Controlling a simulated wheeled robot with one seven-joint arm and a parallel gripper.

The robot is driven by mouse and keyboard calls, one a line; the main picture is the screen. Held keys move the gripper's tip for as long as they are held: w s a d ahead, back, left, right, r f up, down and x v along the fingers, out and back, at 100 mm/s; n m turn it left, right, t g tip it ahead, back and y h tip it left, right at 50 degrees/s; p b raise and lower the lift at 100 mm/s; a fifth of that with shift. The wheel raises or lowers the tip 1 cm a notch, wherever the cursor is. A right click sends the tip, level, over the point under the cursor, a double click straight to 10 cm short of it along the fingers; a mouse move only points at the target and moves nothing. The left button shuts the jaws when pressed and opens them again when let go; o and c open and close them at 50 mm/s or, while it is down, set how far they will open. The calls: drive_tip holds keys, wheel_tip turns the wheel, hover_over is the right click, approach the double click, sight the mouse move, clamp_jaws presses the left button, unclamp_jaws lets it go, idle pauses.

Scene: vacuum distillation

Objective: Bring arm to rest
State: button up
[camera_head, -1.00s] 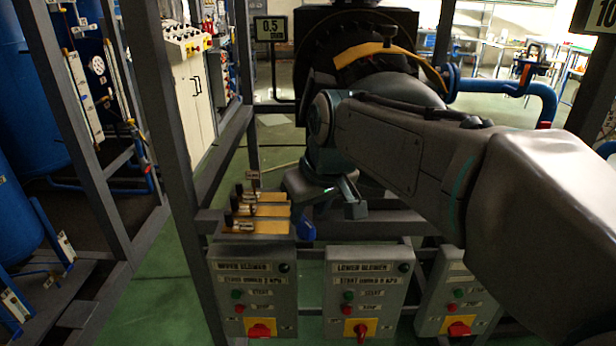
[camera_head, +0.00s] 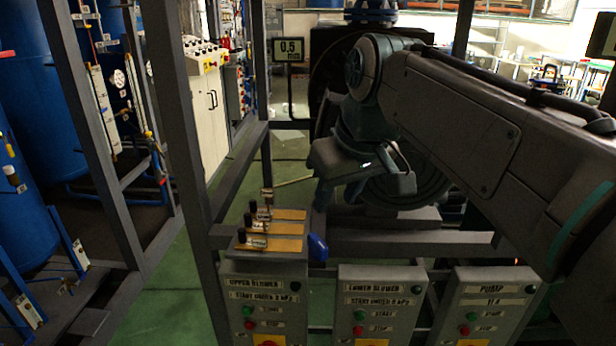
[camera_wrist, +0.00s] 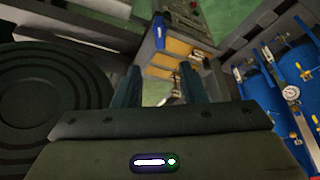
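My arm (camera_head: 470,120) reaches in from the right of the head view, bent at a raised elbow joint. My gripper (camera_head: 392,178) hangs below that joint, in front of a large dark round machine (camera_head: 425,185). In the wrist view my gripper (camera_wrist: 160,70) shows two dark fingers standing apart with nothing held between them. The gap looks out toward yellow plates (camera_wrist: 168,72) and a blue handle (camera_wrist: 158,30) farther off. The gripper appears to be in free air, touching nothing that I can see.
Control boxes for the upper blower (camera_head: 264,300), lower blower (camera_head: 380,305) and pump (camera_head: 490,305) stand below on a grey frame (camera_head: 180,120). Small dark-topped levers (camera_head: 250,220) sit on yellow plates at left. Blue tanks (camera_head: 40,110) stand far left. Green floor (camera_head: 175,290) is clear between.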

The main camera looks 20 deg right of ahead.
drive_tip(key=shift+f, duration=0.1)
drive_tip(key=s+a+f+m+p, duration=0.1)
drive_tip(key=s+f, duration=0.3)
drive_tip(key=f, duration=0.4)
drive_tip(key=s+f+m+g+h+p, duration=0.1)
drive_tip(key=s+f+p, duration=0.2)
drive_tip(key=f, duration=0.5)
drive_tip(key=shift+s+a+f+m+g, duration=0.15)
drive_tip(key=shift+s+a+m+g, duration=0.15)
drive_tip(key=shift+s+a+m, duration=0.15)
